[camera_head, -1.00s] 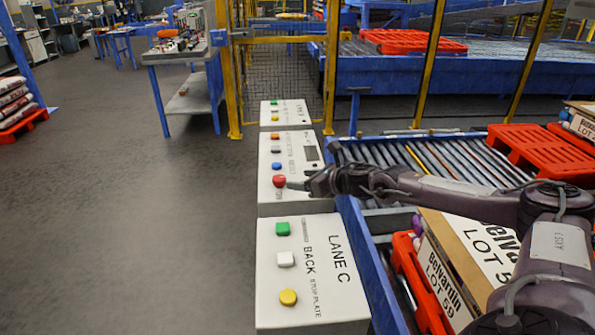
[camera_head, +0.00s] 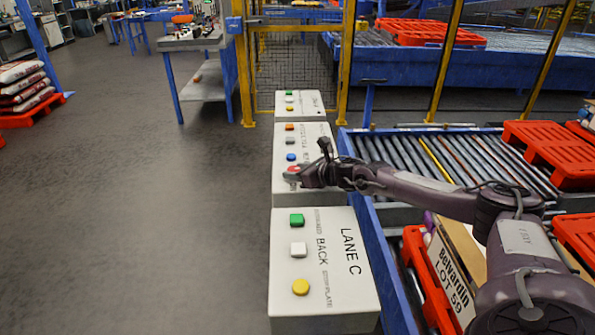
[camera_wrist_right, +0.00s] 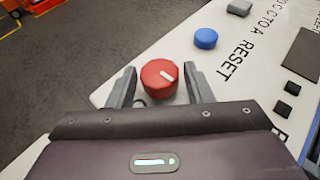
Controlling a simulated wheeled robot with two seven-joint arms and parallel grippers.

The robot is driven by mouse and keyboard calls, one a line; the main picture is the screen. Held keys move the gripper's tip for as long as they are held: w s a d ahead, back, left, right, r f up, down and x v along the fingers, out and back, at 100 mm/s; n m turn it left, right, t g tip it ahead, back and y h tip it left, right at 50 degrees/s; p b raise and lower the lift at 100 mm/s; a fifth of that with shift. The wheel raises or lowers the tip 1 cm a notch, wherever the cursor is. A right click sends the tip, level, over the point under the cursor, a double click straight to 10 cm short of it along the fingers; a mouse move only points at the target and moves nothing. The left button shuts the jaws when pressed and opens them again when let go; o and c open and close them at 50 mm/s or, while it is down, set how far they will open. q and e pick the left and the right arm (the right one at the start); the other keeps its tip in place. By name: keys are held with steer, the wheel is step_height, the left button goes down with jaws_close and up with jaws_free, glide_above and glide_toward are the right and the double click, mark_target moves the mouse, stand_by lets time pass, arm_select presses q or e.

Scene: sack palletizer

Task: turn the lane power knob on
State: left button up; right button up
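My left gripper is out of view.
A blue button (camera_wrist_right: 206,38) and a grey button (camera_wrist_right: 239,6) sit beyond the knob. The LANE C panel (camera_head: 340,300) stands nearer, with green, white and yellow buttons. The blue-framed roller conveyor (camera_head: 385,152) is right of the panels. Open floor (camera_head: 150,220) is left.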

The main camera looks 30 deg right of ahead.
steer(key=c, duration=0.6)
